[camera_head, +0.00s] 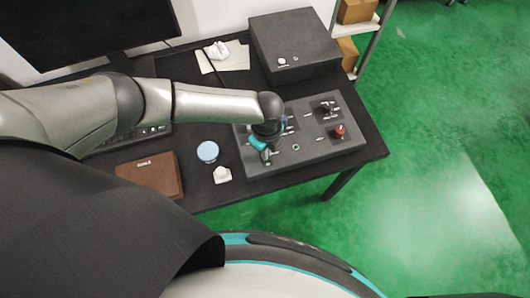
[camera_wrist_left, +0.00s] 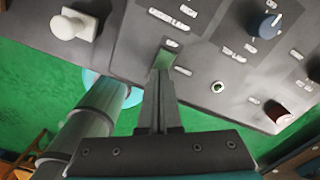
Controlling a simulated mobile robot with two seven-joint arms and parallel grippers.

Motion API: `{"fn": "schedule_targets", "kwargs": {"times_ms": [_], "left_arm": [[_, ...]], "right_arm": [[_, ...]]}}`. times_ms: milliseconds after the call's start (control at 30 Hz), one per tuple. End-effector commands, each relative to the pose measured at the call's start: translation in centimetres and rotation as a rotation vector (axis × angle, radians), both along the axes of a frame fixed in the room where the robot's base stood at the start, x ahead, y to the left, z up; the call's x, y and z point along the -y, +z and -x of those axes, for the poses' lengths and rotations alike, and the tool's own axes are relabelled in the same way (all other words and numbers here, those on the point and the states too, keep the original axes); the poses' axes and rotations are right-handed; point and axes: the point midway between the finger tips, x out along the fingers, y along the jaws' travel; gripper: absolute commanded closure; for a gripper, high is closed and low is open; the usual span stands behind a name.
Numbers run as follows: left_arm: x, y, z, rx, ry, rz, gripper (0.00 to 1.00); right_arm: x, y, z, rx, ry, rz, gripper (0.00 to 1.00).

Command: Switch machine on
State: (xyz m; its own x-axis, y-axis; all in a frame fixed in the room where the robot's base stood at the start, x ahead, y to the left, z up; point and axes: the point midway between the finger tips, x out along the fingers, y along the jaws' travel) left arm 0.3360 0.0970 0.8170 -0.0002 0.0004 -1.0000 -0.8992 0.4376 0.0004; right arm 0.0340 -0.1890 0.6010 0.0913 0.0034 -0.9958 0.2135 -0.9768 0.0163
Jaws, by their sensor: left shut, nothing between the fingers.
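The machine's grey control panel (camera_head: 318,150) lies on the black table near its right end. My left gripper (camera_head: 268,156) reaches down over the panel's left part. In the left wrist view its shut, empty fingers (camera_wrist_left: 161,72) point at a small pale green patch (camera_wrist_left: 163,58) on the panel (camera_wrist_left: 215,62), below printed labels. Whether the tips touch it I cannot tell. To the right are a dark blue knob (camera_wrist_left: 265,25), a small round metal socket or lock (camera_wrist_left: 218,87) and a red knob or button (camera_wrist_left: 277,112). My right gripper is not in view.
A dark box (camera_head: 295,45) stands behind the panel. To the left on the table (camera_head: 205,190) are a light blue disc (camera_head: 207,151), a small white object (camera_head: 222,175) and a brown case (camera_head: 150,177). A monitor (camera_head: 85,25) stands at the back left.

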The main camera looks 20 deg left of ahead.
Motion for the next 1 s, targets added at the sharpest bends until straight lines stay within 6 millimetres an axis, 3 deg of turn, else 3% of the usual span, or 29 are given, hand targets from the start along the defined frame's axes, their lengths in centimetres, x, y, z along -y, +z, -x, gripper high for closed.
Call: {"fn": "schedule_targets", "kwargs": {"times_ms": [733, 1000], "left_arm": [[0.0, -1.2, 0.0, 0.0, 0.0, 0.0, 1.0], [0.0, -0.3, 0.0, -0.001, 0.0, 0.0, 1.0]], "right_arm": [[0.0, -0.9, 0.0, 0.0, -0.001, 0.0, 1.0], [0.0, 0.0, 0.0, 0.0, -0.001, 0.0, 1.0]]}}
